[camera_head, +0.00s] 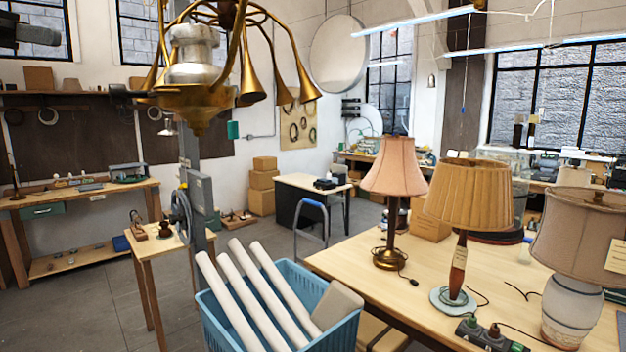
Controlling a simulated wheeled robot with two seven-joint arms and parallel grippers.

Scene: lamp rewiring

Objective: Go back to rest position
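Neither of my grippers can be made out in the head view. A lamp with a pink shade (395,166), one with a pleated tan shade (468,195) and one with a beige shade and pale ribbed base (572,312) stand upright on the wooden table (415,290) at the right. A brass chandelier (205,108) with curved arms is at the upper left of centre, close to the view.
A blue crate (345,335) holding several pale tubes (285,293) stands at the front, left of the table. A small wooden stand (150,245) and a workbench (85,193) are at the left. Dark power sockets (490,335) lie at the table's front edge. Grey floor is clear at the lower left.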

